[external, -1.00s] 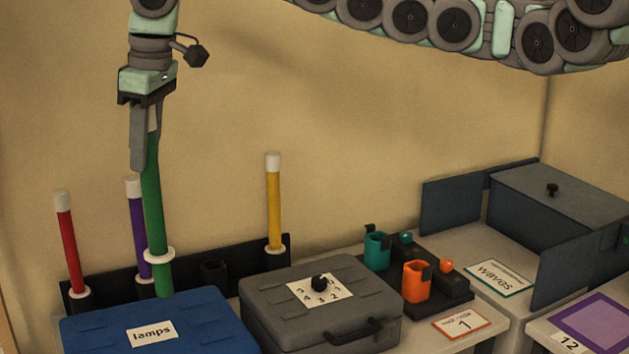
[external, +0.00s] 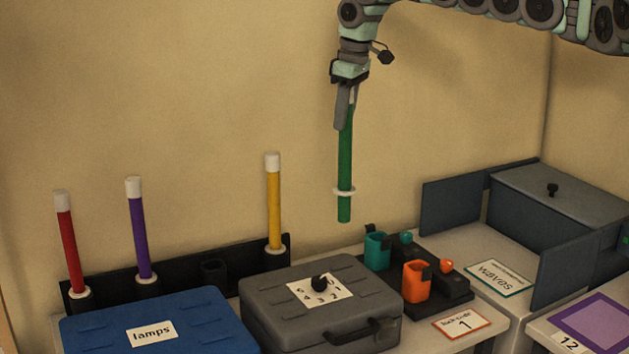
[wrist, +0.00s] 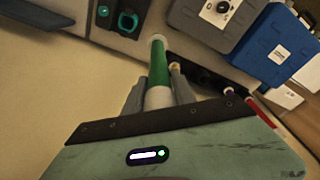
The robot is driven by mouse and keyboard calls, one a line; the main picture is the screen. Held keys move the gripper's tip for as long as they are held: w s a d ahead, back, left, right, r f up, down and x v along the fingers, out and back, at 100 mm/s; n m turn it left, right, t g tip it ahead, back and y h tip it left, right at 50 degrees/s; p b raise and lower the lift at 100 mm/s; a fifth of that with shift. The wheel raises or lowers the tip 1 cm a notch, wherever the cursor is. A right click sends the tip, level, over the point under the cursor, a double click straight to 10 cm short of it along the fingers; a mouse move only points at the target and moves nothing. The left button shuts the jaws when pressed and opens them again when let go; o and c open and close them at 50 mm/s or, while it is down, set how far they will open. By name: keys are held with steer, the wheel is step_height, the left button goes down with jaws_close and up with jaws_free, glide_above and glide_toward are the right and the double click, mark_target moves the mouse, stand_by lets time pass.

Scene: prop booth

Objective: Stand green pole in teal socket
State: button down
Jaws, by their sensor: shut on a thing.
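The green pole (external: 345,160) hangs upright from my gripper (external: 346,103), which is shut on its upper end. A white ring sits near the pole's lower end, and the bottom tip is in the air, above and left of the teal socket. The teal socket (external: 376,252) stands on a black base, with its opening facing up and empty. In the wrist view the green pole (wrist: 159,67) runs out from between the fingers, and the teal socket (wrist: 127,21) shows up and left of the pole's far end.
An orange socket (external: 416,284) stands in front of the teal one on the same base (external: 455,289). A grey case (external: 270,308) and a blue case (external: 200,325) lie to the left. Red (external: 69,240), purple (external: 139,230) and yellow (external: 273,205) poles stand in the back rack.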

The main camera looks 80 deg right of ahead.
steer(key=s+d+f+b, duration=0.2)
steer(key=s+d+f, duration=0.3)
steer(key=s+d, duration=0.2)
steer(key=shift+s+f+m, duration=0.2)
steer(key=shift+s+m, duration=0.1)
steer(key=shift+s, duration=0.35)
steer(key=shift+r, duration=0.1)
stand_by(0.6)
steer(key=shift+f, duration=0.2)
step_height(320, 180, down, 8)
steer(key=b, duration=0.2)
stand_by(1.7)
steer(key=c, duration=0.9)
jaws_free()
steer(key=shift+c, duration=0.2)
